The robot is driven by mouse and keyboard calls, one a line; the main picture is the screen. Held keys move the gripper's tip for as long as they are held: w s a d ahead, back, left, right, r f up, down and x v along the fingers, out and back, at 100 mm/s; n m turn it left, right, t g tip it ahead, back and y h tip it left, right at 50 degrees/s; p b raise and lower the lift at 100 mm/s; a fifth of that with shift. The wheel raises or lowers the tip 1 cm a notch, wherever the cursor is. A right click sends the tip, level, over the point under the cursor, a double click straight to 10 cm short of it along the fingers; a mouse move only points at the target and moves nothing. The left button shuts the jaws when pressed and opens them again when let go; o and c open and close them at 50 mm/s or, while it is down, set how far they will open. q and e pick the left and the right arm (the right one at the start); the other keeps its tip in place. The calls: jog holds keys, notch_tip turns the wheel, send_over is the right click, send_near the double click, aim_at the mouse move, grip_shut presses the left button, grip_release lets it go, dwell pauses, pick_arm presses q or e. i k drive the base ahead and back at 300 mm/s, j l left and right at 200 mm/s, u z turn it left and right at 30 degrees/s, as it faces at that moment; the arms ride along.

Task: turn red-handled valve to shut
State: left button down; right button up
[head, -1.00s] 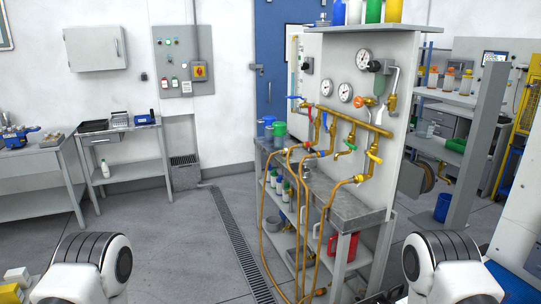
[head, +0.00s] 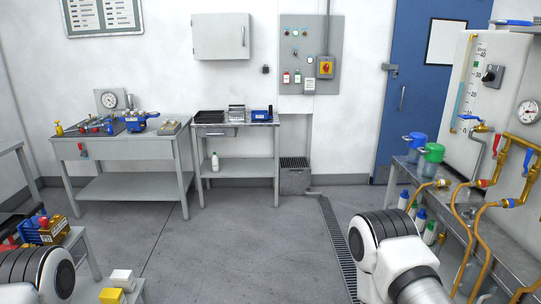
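Several small red parts that could be the red-handled valve are in the head view. A red lever (head: 83,150) hangs at the front edge of the left bench, pointing down. A red-handled fitting (head: 483,183) sits on the piping of the test panel at the right, and another red part (head: 496,145) is on the panel's brass pipe above it. I cannot tell which one the task means, or the exact handle angles. Rounded white and black links of my arms show at the lower left and lower right. Neither gripper is in view.
The left bench (head: 130,150) carries a gauge and blue fittings. A narrow table (head: 235,165) stands beside it. A low stand with yellow and red parts (head: 50,230) is at the lower left. Open floor (head: 225,250) lies in the middle, with a drain grate (head: 335,245) to its right.

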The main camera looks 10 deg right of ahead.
aim_at(498, 136)
jog(key=i+z, duration=0.3)
jog(key=i, duration=0.45)
jog(key=i+j+z, duration=0.3)
jog(key=i, duration=0.45)
jog(key=i+l, duration=0.05)
jog(key=l, duration=0.05)
